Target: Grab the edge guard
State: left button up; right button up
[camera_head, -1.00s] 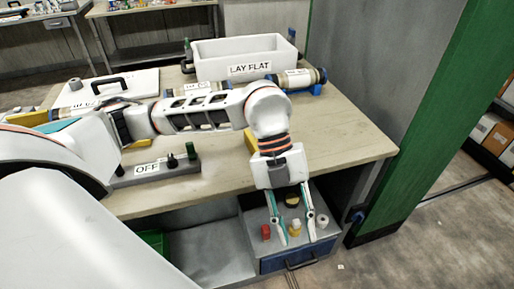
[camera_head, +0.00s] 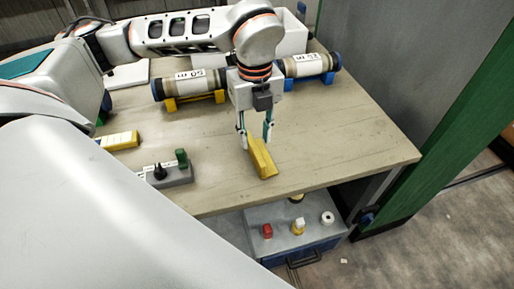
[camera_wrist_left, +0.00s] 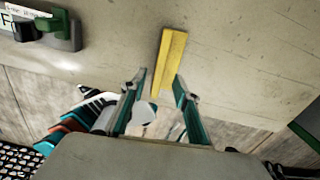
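The edge guard appears to be the yellow angled strip (camera_head: 261,160) lying on the table top near its front edge. In the left wrist view the yellow strip (camera_wrist_left: 170,62) runs away from me, ahead of and partly between the fingers. My left gripper (camera_head: 254,141) points down over the strip's far end, its fingers parted on either side. In the left wrist view the left gripper (camera_wrist_left: 158,92) is open, with a gap beside the strip. Whether a finger touches it I cannot tell. My right gripper is not in view.
Two core tubes lie behind on yellow (camera_head: 195,101) and blue (camera_head: 308,80) cradles, before a white bin (camera_head: 294,38). A switch box (camera_head: 165,174) and another yellow piece (camera_head: 121,140) are at left. The table's right is clear.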

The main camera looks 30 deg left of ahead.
aim_at(254, 148)
pick_arm(q)
jog(key=shift+s+f, duration=0.1)
jog(key=shift+f, duration=0.85)
jog(key=f, duration=0.5)
jog(key=shift+w+a, duration=0.2)
jog(key=shift+a, duration=0.05)
jog(key=shift+c, duration=0.5)
grip_shut()
